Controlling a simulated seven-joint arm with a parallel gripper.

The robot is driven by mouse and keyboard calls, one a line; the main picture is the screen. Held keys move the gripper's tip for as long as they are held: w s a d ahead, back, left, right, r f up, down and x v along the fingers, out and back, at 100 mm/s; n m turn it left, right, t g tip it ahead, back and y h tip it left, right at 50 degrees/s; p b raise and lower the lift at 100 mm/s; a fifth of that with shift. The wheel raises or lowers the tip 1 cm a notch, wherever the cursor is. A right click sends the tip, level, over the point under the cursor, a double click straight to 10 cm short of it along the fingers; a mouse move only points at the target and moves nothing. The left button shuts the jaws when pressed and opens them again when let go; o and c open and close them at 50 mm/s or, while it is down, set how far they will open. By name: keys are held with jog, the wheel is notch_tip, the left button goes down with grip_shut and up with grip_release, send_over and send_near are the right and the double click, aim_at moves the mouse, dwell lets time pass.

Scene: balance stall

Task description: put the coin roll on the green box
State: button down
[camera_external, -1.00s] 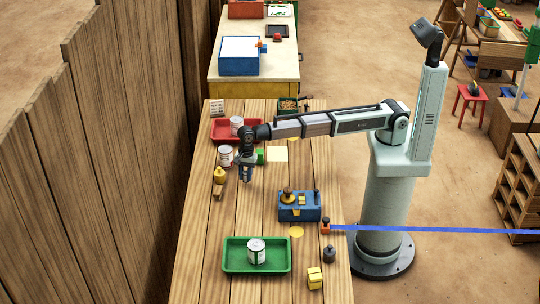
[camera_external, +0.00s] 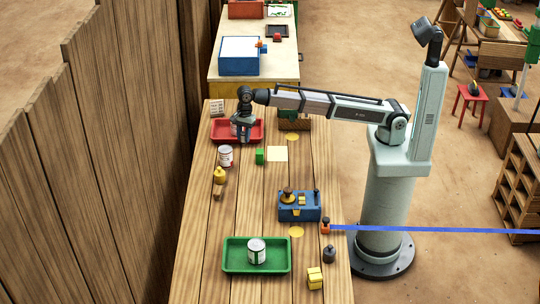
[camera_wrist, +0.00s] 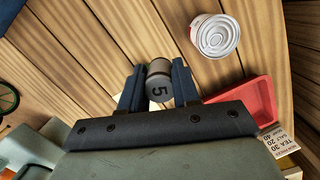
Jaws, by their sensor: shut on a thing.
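My gripper (camera_external: 242,137) is at the red tray, at the far left of the table. In the wrist view its fingers (camera_wrist: 158,92) are shut on a short grey cylinder with a brownish band and a "5" on it, the coin roll (camera_wrist: 159,84). In the external view the roll is too small to make out between the fingers. The green box (camera_external: 259,157) is a small green block on the table, nearer the camera and to the right of my gripper. Its top looks bare.
The red tray (camera_external: 257,131) holds a can mostly hidden by my gripper. A white can (camera_external: 226,156) stands just in front; a can also shows in the wrist view (camera_wrist: 215,37). A pale square (camera_external: 277,154) lies beside the green box.

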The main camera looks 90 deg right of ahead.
jog(key=s+d+r, duration=0.1)
jog(key=s+d, duration=0.1)
jog(key=d, duration=0.1)
send_over(259, 152)
jog(key=shift+s+d+f, duration=0.1)
jog(key=shift+d+f, duration=0.1)
jog(key=shift+f, duration=2.15)
jog(key=shift+s+d+f, duration=0.1)
jog(key=shift+d+f, duration=0.05)
jog(key=shift+f, duration=2.15)
jog(key=shift+f, duration=0.1)
jog(key=c, duration=0.8)
grip_release()
jog(key=r, duration=0.4)
jog(key=d+r, duration=0.1)
jog(key=r, duration=0.7)
jog(key=shift+s+d, duration=0.3)
